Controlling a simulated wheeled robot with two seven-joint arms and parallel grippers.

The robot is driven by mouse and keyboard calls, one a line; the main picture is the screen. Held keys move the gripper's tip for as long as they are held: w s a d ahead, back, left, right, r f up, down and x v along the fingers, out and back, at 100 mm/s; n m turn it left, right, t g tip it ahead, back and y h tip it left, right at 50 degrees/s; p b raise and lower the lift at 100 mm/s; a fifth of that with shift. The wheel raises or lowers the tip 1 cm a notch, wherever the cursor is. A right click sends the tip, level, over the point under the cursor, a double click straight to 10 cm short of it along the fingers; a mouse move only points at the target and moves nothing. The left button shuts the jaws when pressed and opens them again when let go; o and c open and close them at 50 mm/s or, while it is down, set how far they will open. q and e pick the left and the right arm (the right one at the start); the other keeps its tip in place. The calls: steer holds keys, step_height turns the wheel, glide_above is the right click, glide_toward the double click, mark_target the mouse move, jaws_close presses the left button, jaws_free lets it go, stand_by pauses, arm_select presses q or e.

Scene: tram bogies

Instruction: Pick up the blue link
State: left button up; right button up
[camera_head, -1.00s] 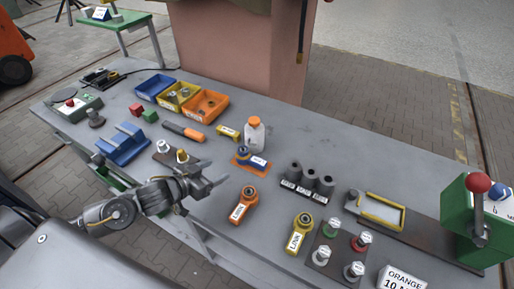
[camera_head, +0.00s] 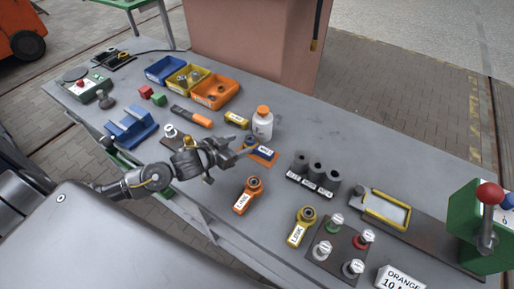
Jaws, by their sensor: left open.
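The blue link (camera_head: 265,154) lies on a small orange pad (camera_head: 268,163) near the middle of the table, with a white label on it. Its left end is partly hidden by my gripper. My left gripper (camera_head: 238,153) is open, with its fingertips close to the link's left end. I cannot tell whether they touch it. My right gripper is not in view.
A white bottle with an orange cap (camera_head: 263,123) stands just behind the link. An orange link (camera_head: 248,195) and a yellow link (camera_head: 301,226) lie in front. Dark cylinders (camera_head: 315,173) stand to the right. Parts bins (camera_head: 215,92) sit behind left.

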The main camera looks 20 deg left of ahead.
mark_target(249, 139)
arm_select(q)
steer(key=shift+w+r+p, duration=0.1)
steer(key=shift+w+p, duration=0.25)
steer(key=shift+w, duration=0.05)
steer(key=p+x, duration=0.1)
steer(key=x, duration=0.2)
steer(key=shift+w+d, duration=0.15)
steer(key=shift+w, duration=0.15)
steer(key=shift+w+d+f, duration=0.1)
steer(key=shift+w+f, duration=0.2)
steer(key=shift+f, duration=0.05)
steer(key=shift+s, duration=0.1)
jaws_close()
steer(key=shift+r, duration=0.1)
